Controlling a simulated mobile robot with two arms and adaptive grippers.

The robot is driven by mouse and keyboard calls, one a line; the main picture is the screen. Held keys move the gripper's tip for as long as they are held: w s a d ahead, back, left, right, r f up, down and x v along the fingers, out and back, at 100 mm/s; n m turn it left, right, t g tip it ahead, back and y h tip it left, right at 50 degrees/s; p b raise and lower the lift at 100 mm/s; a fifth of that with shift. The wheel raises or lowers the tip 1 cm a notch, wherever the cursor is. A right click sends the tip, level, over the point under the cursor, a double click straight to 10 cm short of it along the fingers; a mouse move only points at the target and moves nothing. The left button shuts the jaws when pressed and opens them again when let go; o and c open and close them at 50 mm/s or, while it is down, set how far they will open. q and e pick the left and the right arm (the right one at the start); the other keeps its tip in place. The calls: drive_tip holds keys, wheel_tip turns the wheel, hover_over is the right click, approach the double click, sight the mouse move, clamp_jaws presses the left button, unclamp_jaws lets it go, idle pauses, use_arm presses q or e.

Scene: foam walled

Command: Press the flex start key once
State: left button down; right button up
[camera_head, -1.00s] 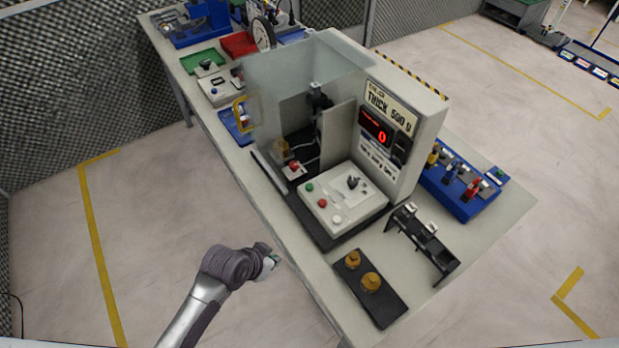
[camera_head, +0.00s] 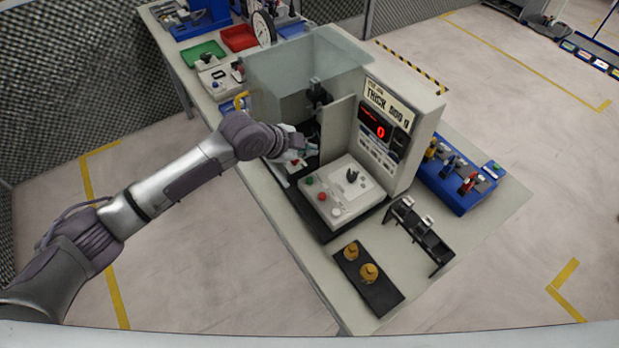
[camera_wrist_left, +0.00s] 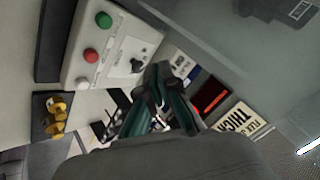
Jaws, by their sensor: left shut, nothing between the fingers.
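A light control box (camera_head: 362,178) sits at the front of the grey test machine (camera_head: 415,95). It carries a green button (camera_head: 309,181), a red button (camera_head: 322,196), a white button (camera_head: 336,211) and a black knob (camera_head: 351,176). I cannot read which key is flex start. My left gripper (camera_head: 304,153) is shut and empty, at the machine's open bay, behind and left of the green button. The wrist view shows the green button (camera_wrist_left: 104,20) and red button (camera_wrist_left: 91,55) left of the shut fingertips (camera_wrist_left: 157,74), apart from them.
A clear guard (camera_head: 300,65) stands around the bay, close to my left arm. A black plate with brass weights (camera_head: 367,280) and a black rack (camera_head: 420,233) lie on the bench's near end. A blue tray (camera_head: 460,180) stands right of the machine.

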sight(308, 181)
use_arm(q)
drive_tip(key=shift+f, duration=0.1)
wheel_tip(308, 181, down, 8)
drive_tip(key=b, duration=0.7)
drive_tip(key=shift+f, duration=0.3)
drive_tip(key=shift+f, duration=0.1)
idle(1.0)
drive_tip(key=shift+f, duration=0.35)
